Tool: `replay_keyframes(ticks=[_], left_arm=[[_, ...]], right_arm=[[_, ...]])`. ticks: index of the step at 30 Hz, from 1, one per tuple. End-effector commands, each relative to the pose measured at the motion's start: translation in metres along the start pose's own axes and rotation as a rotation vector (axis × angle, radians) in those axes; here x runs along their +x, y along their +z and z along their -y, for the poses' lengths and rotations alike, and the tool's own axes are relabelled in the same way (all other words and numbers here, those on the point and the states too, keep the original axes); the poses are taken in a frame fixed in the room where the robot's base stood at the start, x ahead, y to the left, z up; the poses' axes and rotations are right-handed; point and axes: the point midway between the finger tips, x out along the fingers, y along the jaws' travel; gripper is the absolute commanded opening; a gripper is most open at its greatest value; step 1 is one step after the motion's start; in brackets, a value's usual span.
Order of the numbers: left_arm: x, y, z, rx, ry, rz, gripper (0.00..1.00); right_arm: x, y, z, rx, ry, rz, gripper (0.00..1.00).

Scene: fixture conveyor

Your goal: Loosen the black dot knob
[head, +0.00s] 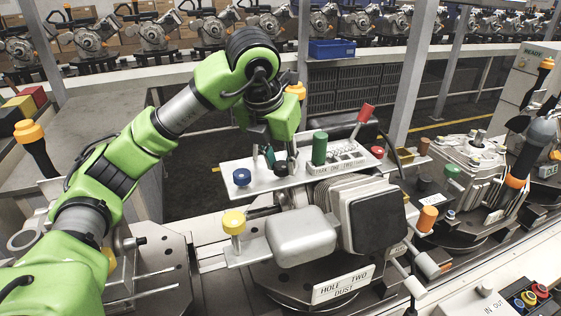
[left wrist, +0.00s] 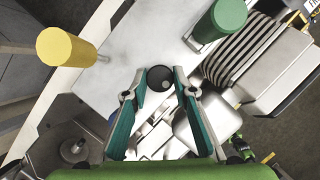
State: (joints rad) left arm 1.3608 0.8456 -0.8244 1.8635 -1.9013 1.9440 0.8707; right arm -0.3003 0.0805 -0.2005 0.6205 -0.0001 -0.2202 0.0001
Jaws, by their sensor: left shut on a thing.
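The black dot knob (head: 281,168) stands on the light plate (head: 222,170) of the near fixture. In the left wrist view its round dark top with a pale dot (left wrist: 160,78) faces the camera. My left gripper (head: 280,162) points down over the plate, and its teal fingers (left wrist: 160,84) sit on both sides of the knob, shut on it. The knob's lower part is hidden in both views. My right gripper does not show.
A blue knob (head: 242,177) and a tall green cylinder (head: 319,148) stand close by on the same plate. A yellow knob (head: 233,223) is lower in front. A red-tipped lever (head: 366,113) rises behind. Another fixture (head: 468,157) stands to the right.

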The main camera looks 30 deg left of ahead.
Motion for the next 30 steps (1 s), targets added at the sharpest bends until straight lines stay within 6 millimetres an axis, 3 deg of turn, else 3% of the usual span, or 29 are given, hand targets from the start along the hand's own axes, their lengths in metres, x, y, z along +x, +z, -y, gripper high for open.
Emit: replay_keyframes(ticks=[11, 12, 13, 14, 25, 30], left_arm=[[-0.002, 0.002, -0.001, -0.008, 0.001, 0.008, 0.04], [-0.002, 0.002, -0.001, -0.008, 0.001, 0.008, 0.33], [-0.002, 0.002, -0.001, -0.008, 0.001, 0.007, 0.41], [-0.002, 0.002, -0.001, -0.008, 0.001, 0.007, 0.42], [-0.003, 0.001, 0.000, -0.004, 0.001, 0.003, 0.42], [-0.025, 0.002, 0.000, -0.005, 0.000, 0.007, 0.42]], right_arm=[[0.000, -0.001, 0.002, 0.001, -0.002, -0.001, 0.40], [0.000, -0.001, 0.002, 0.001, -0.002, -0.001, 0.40], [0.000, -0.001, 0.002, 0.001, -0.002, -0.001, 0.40], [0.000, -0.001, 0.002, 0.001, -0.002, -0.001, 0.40], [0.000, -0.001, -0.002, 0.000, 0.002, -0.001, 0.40], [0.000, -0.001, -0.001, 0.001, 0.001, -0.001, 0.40]])
